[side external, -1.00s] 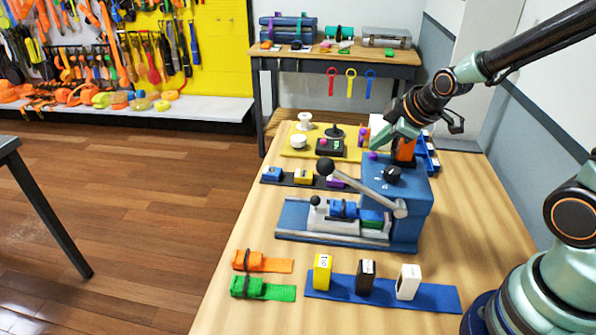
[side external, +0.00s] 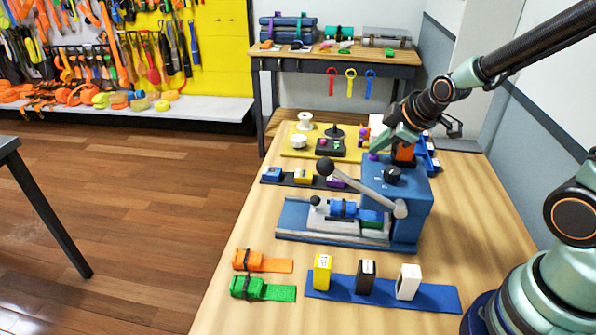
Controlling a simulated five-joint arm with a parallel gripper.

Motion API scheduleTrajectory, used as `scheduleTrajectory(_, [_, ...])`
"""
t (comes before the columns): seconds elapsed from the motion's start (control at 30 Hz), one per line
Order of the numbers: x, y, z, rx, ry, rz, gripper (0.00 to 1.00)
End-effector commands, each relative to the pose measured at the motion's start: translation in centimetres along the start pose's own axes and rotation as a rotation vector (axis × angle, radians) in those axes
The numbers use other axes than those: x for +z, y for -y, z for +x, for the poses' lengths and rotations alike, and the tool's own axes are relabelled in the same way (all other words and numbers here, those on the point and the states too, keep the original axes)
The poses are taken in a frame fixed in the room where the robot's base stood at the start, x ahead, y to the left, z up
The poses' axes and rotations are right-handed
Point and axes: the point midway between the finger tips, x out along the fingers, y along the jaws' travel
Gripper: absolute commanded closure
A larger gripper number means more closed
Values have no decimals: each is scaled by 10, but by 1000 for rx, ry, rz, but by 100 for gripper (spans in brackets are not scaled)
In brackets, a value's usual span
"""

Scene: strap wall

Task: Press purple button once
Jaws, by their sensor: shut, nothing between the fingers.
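A small purple button (side external: 373,157) sits on the top of the blue machine box (side external: 412,215), near its far left corner. My gripper (side external: 373,150) is shut and empty, with its tips pointing down at the button. The tips are right at the button's upper edge in this view. I cannot tell whether they touch it or whether the button is pressed in. Part of the button is hidden by the fingertips.
A black knob (side external: 392,174) stands on the box near the button. A lever with a dark ball (side external: 325,168) crosses the box's left side. A yellow board (side external: 297,151) with a joystick lies behind. Upright blocks on a blue strip (side external: 436,297) stand in front.

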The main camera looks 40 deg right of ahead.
Motion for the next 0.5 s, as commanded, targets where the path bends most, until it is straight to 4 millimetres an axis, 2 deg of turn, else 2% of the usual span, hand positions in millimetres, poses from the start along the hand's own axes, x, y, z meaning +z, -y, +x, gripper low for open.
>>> scheduleTrajectory(0.5, [-1, -1, -2, -2, 2, 0, 100])
